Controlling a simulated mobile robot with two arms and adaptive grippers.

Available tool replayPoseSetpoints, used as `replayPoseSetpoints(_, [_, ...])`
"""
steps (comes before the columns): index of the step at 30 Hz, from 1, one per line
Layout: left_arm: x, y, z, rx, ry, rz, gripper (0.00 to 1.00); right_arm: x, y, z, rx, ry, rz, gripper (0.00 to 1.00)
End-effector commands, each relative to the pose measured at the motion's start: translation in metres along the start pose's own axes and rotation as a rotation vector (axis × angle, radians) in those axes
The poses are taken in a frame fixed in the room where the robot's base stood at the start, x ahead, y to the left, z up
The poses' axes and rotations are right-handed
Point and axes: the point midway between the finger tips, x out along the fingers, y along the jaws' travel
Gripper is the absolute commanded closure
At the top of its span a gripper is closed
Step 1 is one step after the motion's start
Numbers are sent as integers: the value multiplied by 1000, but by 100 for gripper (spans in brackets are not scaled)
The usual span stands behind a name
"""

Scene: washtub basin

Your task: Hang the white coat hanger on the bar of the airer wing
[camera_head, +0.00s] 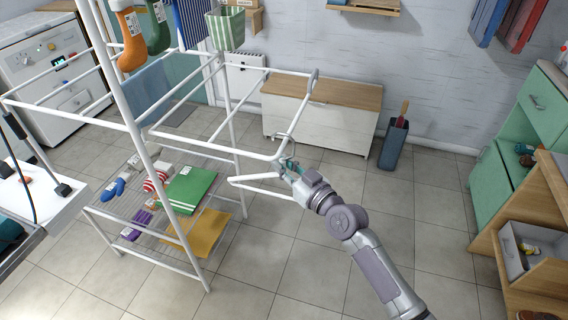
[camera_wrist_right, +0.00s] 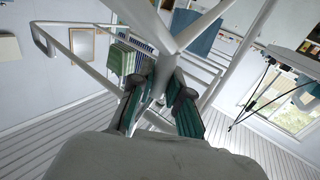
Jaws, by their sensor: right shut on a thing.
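The white airer (camera_head: 135,125) stands at left, its wing stretching right at upper level. The wing's outer bar (camera_head: 298,112) runs towards me to a near corner. My right gripper (camera_head: 286,166) is at that corner, shut on the white coat hanger (camera_head: 262,188), whose pale arms spread left and below the wing. A thin curved piece, apparently its hook, shows by the corner; I cannot tell whether it is over the bar. In the right wrist view, the teal-padded fingers (camera_wrist_right: 160,108) close around a white piece, with white bars crossing close ahead. My left gripper is out of view.
Socks (camera_head: 132,42) and cloths hang on the airer, and folded cloths (camera_head: 190,190) lie on its lower rack. A low cabinet (camera_head: 320,115) and grey bin (camera_head: 394,145) stand behind. Green drawers (camera_head: 492,185) are at right. The floor (camera_head: 395,215) between is clear.

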Motion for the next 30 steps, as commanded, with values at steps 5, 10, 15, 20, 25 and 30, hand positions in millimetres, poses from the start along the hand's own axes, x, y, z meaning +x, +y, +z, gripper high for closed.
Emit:
replayPoseSetpoints(5, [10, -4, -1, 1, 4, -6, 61, 0, -2, 12, 0, 1, 1, 100])
replayPoseSetpoints(10, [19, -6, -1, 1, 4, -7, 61, 1, -3, 22, 1, 2, 3, 100])
replayPoseSetpoints(15, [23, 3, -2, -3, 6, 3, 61, 2, -4, 26, 1, 3, 4, 100])
replayPoseSetpoints(20, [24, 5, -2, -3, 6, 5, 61, 2, -4, 27, 1, 3, 5, 100])
replayPoseSetpoints(25, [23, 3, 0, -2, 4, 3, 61, 2, -4, 27, 1, 2, 5, 100])
replayPoseSetpoints(30, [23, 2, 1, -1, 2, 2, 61, 2, -4, 27, 1, 2, 5, 64])
